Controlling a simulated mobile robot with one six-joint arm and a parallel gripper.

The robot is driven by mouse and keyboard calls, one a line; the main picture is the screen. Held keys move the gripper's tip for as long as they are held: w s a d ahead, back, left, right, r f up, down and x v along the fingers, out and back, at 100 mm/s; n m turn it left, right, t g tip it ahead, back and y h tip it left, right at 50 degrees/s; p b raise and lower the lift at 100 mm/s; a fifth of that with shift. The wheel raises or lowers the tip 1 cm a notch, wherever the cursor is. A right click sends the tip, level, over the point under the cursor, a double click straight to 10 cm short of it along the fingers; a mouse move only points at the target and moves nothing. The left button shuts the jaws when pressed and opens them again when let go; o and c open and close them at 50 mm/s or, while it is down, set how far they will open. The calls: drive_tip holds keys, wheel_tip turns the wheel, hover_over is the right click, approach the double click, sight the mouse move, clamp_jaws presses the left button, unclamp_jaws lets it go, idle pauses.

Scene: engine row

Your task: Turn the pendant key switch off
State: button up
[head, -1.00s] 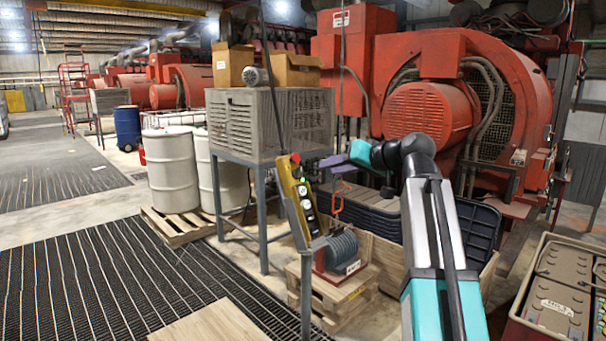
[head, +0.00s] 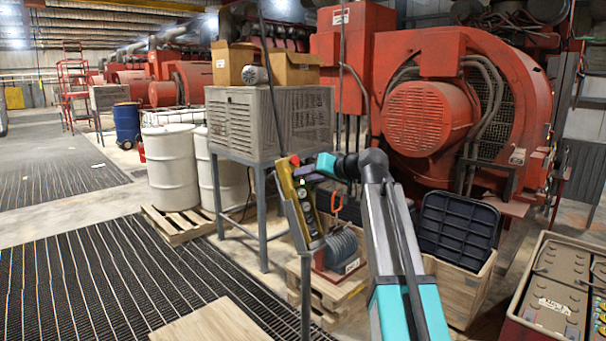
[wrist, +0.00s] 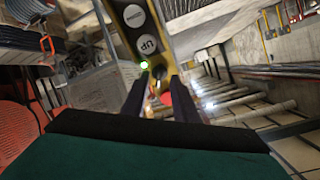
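The yellow pendant (head: 301,200) hangs upright on its stand left of my arm. In the wrist view the pendant (wrist: 176,46) shows a grey button marked UP, a lit green lamp (wrist: 144,65) and a red button (wrist: 166,98) seen between my fingers. My gripper (head: 300,172) is at the upper part of the pendant, just in front of its face; in the wrist view its two dark fingers (wrist: 160,76) stand apart with a gap between them. I cannot make out the key switch clearly; the fingers partly cover that area. Contact cannot be told.
A grey louvred cabinet (head: 235,122) stands behind, left. A crate with a dark lid (head: 457,228) is to the right. The dark floor mat (head: 80,270) is mostly clear.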

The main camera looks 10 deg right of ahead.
drive_tip(key=shift+x, duration=1.2)
clamp_jaws()
